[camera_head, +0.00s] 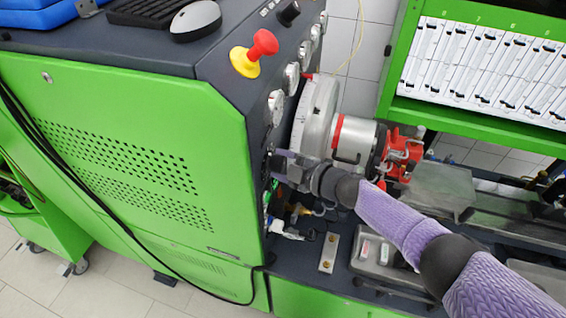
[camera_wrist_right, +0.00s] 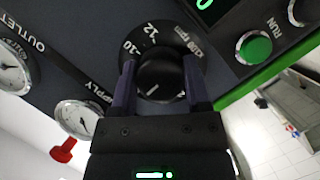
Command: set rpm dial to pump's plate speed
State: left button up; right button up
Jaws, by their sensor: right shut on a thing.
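The rpm dial (camera_wrist_right: 162,75) is a round black knob with a white pointer line, seen in the right wrist view. Its scale shows 10, 12 and "x100 rpm"; the other numbers are hidden. The pointer slants to the lower left of the picture, and the number there is covered. My right gripper (camera_wrist_right: 159,64) has its fingers on both sides of the knob, shut on it. In the head view my right gripper (camera_head: 280,164) is at the bench's dark front panel. The pump (camera_head: 352,138) is silver with red parts; I can read no speed plate on it. My left gripper is not in view.
A green RUN button (camera_wrist_right: 254,47) is near the dial, beside a partly visible green-digit display (camera_wrist_right: 206,4). Pressure gauges (camera_wrist_right: 77,118) and a red emergency knob (camera_head: 263,42) are nearby. The pump stands close beyond my right gripper.

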jog(key=o, duration=1.3)
jog(key=shift+a, duration=0.1)
jog(key=p+v, duration=0.2)
jog(key=v, duration=0.8)
